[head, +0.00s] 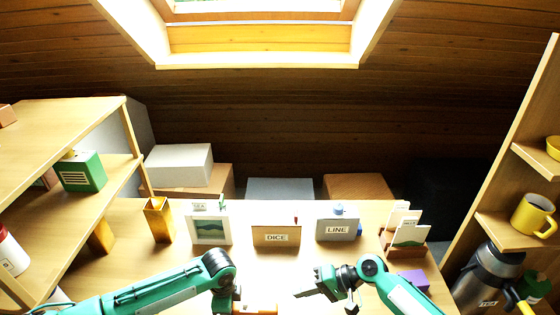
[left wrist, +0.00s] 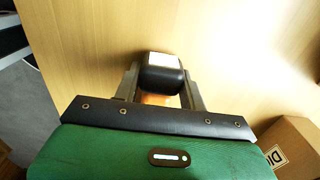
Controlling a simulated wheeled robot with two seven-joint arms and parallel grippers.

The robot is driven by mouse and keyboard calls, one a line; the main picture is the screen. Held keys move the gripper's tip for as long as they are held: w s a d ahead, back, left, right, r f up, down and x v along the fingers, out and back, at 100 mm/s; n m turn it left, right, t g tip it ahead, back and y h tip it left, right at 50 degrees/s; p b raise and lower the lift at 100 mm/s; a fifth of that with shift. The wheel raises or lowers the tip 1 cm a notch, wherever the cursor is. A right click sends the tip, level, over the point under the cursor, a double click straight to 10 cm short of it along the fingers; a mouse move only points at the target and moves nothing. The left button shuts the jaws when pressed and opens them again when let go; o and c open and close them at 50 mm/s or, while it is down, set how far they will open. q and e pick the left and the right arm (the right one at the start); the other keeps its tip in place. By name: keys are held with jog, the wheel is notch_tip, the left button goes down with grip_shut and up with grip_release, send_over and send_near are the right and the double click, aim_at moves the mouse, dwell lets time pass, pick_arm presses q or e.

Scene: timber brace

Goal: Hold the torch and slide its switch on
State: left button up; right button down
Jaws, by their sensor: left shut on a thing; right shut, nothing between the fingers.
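The torch (left wrist: 163,78) shows in the left wrist view as a dark rounded end with a pale face and an orange part below it. My left gripper (left wrist: 160,88) is shut on it, one finger on each side, above the wooden table. In the head view an orange piece of the torch (head: 262,309) shows at the bottom edge beside my left gripper (head: 240,300). I cannot make out the switch. My right gripper (head: 305,293) is shut and empty, just right of the torch and apart from it.
Behind the grippers stand a framed picture (head: 210,230), a DICE box (head: 276,236), a LINE box (head: 337,230) and a card holder (head: 405,247). A purple box (head: 413,279) lies at the right. Shelves flank both sides, with a flask (head: 488,277) at the right.

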pick_arm(q)
jog(key=o, duration=1.2)
jog(key=shift+c, duration=0.2)
